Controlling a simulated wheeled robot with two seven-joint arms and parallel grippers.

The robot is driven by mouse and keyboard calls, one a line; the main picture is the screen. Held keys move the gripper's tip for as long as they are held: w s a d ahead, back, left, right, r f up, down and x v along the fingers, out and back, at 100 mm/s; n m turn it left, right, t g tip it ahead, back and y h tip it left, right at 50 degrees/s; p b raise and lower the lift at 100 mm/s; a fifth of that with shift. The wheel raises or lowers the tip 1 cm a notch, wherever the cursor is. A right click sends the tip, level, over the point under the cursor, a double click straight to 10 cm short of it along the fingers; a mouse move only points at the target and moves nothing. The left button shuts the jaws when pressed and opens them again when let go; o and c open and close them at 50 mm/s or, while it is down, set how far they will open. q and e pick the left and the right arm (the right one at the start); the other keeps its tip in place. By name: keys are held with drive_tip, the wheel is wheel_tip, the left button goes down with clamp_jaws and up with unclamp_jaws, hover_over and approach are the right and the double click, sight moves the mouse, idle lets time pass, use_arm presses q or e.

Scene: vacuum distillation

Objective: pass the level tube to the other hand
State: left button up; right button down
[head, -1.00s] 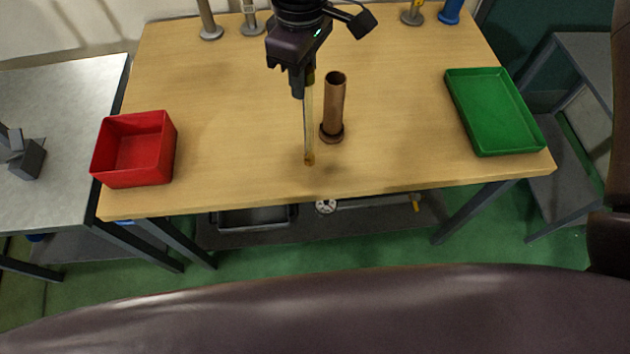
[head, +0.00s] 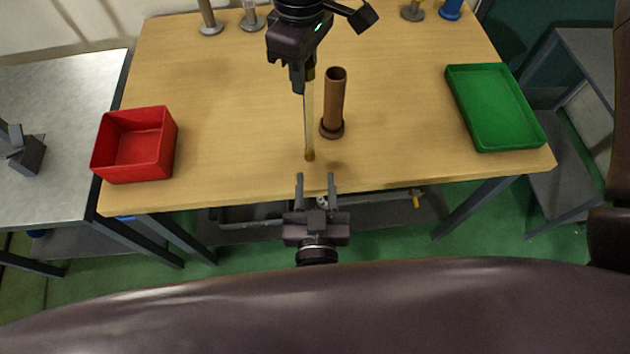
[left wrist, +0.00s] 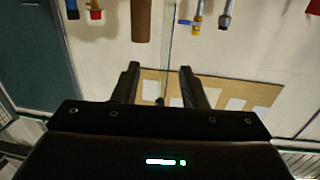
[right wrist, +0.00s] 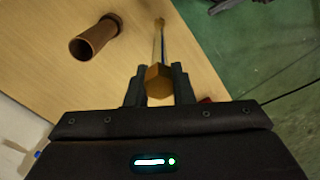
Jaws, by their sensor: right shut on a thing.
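The level tube (head: 309,120) is a thin, clear, yellowish rod with an amber end, hanging down over the table. My right gripper (head: 304,82) is shut on its upper end; in the right wrist view the tube's amber end (right wrist: 158,82) sits between the fingers (right wrist: 158,88). My left gripper (head: 315,182) is open and empty at the table's front edge, just below the tube's lower end and apart from it. In the left wrist view the open fingers (left wrist: 160,85) point toward the thin tube (left wrist: 169,50).
A brown cylinder (head: 334,100) stands upright close to the right of the tube. A red bin (head: 168,150) is at the left and a green tray (head: 535,135) at the right. Several stands line the back edge. The table's front middle is clear.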

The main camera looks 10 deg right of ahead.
sight(309, 120)
use_arm(q)
drive_tip(key=w, duration=0.8)
drive_tip(key=w+d+r, duration=0.1)
drive_tip(key=w, duration=0.3)
drive_tip(key=shift+r, duration=0.1)
clamp_jaws()
use_arm(e)
drive_tip(key=c, duration=1.2)
unclamp_jaws()
drive_tip(key=shift+o, duration=0.2)
